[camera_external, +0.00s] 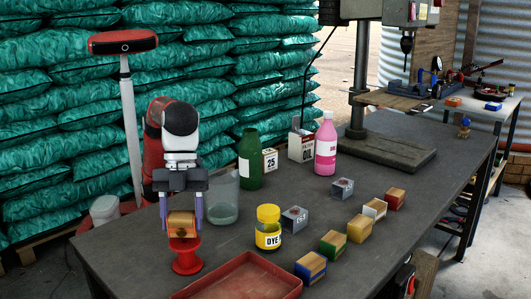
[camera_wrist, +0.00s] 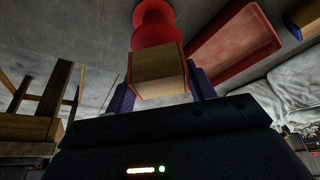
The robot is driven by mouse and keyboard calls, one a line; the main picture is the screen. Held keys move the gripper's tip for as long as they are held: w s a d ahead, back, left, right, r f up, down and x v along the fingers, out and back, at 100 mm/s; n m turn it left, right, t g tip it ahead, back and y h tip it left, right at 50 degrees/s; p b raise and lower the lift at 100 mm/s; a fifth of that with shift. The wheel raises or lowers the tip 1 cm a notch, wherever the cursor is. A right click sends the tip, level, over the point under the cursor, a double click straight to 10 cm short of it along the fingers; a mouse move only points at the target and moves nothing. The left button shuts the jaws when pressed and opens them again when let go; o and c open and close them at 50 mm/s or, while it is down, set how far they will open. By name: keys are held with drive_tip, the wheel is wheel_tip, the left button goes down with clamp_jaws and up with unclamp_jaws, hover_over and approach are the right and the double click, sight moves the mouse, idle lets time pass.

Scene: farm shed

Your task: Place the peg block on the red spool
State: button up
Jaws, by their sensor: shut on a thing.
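The peg block (camera_external: 181,223), a small wooden block with tan faces and a darker reddish side, is held between the two fingers of my gripper (camera_external: 181,227). It also shows in the wrist view (camera_wrist: 159,76). The red spool (camera_external: 187,261) stands upright on the table directly below the block, and appears past it in the wrist view (camera_wrist: 153,14). The block looks level and lies over the spool's top; I cannot tell whether they touch. The block and fingers partly hide the spool's upper end.
A red tray (camera_external: 247,279) lies just right of the spool at the front edge. A clear beaker (camera_external: 223,199) and a yellow dye jar (camera_external: 268,232) stand close to the right. Several coloured wooden blocks, a green bottle (camera_external: 250,160) and a pink bottle (camera_external: 326,146) are farther off.

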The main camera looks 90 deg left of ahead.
drive_tip(key=shift+f, duration=0.9)
drive_tip(key=shift+f, duration=0.2)
drive_tip(key=o, duration=1)
drive_tip(key=p+v, duration=0.1)
drive_tip(key=v, duration=1.1)
drive_tip(key=shift+r+p, duration=0.25)
drive_tip(key=shift+p, duration=0.05)
